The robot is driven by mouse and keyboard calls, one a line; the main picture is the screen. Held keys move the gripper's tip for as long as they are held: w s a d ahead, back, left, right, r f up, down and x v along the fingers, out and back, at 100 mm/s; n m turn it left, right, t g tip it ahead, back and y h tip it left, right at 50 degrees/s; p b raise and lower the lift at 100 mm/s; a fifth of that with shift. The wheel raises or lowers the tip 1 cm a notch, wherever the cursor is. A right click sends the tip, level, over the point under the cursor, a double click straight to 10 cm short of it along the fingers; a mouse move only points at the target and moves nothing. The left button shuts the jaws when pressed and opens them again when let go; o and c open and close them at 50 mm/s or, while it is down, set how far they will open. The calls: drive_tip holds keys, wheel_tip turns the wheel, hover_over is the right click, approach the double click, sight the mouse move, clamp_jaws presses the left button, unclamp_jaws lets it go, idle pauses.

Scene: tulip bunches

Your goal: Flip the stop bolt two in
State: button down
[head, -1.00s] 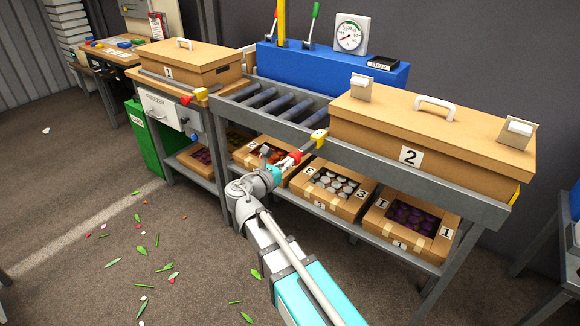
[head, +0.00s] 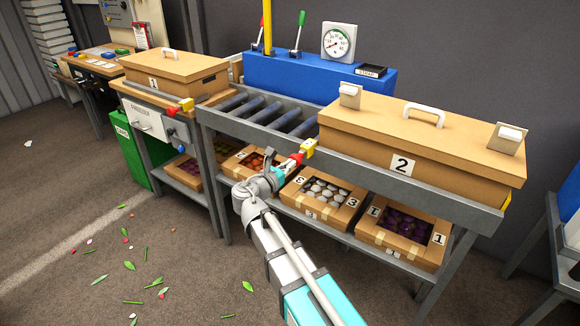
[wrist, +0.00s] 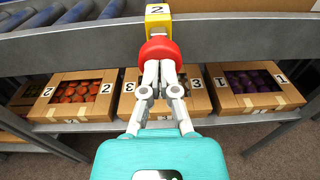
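Stop bolt two is a yellow block (wrist: 157,18) marked 2 with a round red knob (wrist: 159,48), on the grey front rail of the roller table. In the head view its yellow block (head: 308,148) and red knob (head: 297,159) sit close together near the left end of box 2. My gripper (wrist: 159,66) has its two fingers together, tips at the front of the red knob and seemingly touching it. The knob is wider than the fingers and is not between them.
Carton box 2 (head: 350,139) stands right of the bolt, rollers (head: 270,109) behind it. Open cartons with orange (wrist: 70,113) and purple (wrist: 252,104) contents sit on the shelf below. Another red-and-yellow bolt (head: 186,104) is by box 1 (head: 165,83).

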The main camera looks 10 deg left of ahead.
drive_tip(key=shift+w, duration=0.1)
drive_tip(key=v, duration=1.4)
idle(0.7)
